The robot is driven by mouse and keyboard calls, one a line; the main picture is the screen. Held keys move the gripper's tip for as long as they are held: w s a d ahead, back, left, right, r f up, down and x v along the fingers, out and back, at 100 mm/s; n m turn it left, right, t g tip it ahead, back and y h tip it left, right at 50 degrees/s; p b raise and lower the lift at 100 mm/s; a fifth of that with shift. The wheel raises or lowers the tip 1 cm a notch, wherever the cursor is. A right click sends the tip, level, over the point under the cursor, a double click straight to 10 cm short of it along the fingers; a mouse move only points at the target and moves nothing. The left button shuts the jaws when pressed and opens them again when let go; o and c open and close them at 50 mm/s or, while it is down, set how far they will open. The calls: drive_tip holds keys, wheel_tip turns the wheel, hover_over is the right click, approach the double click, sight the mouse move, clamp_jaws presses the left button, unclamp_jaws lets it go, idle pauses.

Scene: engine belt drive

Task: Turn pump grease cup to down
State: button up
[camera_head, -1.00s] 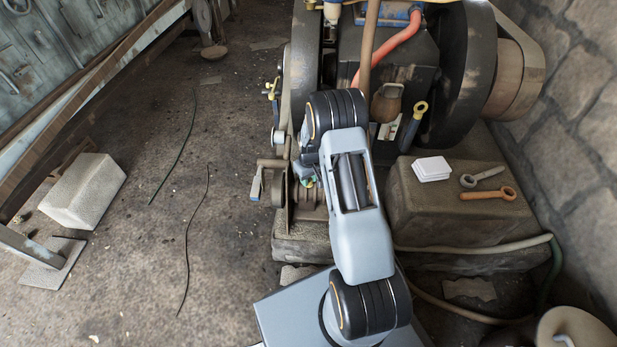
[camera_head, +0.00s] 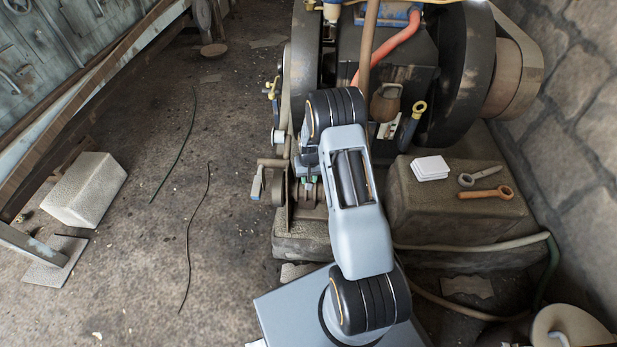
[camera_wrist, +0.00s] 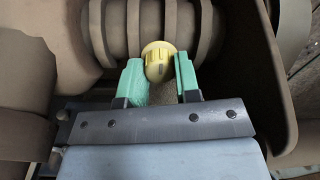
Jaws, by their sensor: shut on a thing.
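The pump grease cup (camera_wrist: 158,60) is a small yellow knob in front of a brown ribbed cylindrical housing (camera_wrist: 150,25) in the wrist view. My gripper (camera_wrist: 160,72) is shut on it, with one green finger on its left and one on its right. In the head view, my gripper (camera_head: 307,182) shows only as small green fingertips low by the engine's left side, beside my arm. The cup cannot be made out there, and which way it is turned is hard to tell.
A dark engine with large flywheels (camera_head: 466,75) stands behind my arm. A pale block (camera_head: 85,190) lies at left. The floor between is open, with thin cables (camera_head: 188,235).

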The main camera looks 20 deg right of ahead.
drive_tip(key=o, duration=0.9)
wheel_tip(320, 180, up, 14)
drive_tip(key=p, duration=0.4)
drive_tip(key=shift+d, duration=0.15)
drive_tip(key=shift+f, duration=0.1)
idle(0.3)
drive_tip(key=s+a+r+n+t+p, duration=0.1)
drive_tip(key=s+a+r+p, duration=0.2)
drive_tip(key=s+r+p, duration=0.4)
drive_tip(key=s+a+r+n+t+p, duration=0.1)
drive_tip(key=s+a+r+p, duration=0.3)
drive_tip(key=r, duration=2.1)
drive_tip(key=s+a+r+n+t+p, duration=0.1)
drive_tip(key=s+a+r+p, duration=0.3)
drive_tip(key=s+r+p, duration=0.7)
wheel_tip(320, 180, up, 6)
drive_tip(key=shift+s+a+r+p, duration=0.1)
drive_tip(key=shift+a+p, duration=0.05)
drive_tip(key=shift+p, duration=2.95)
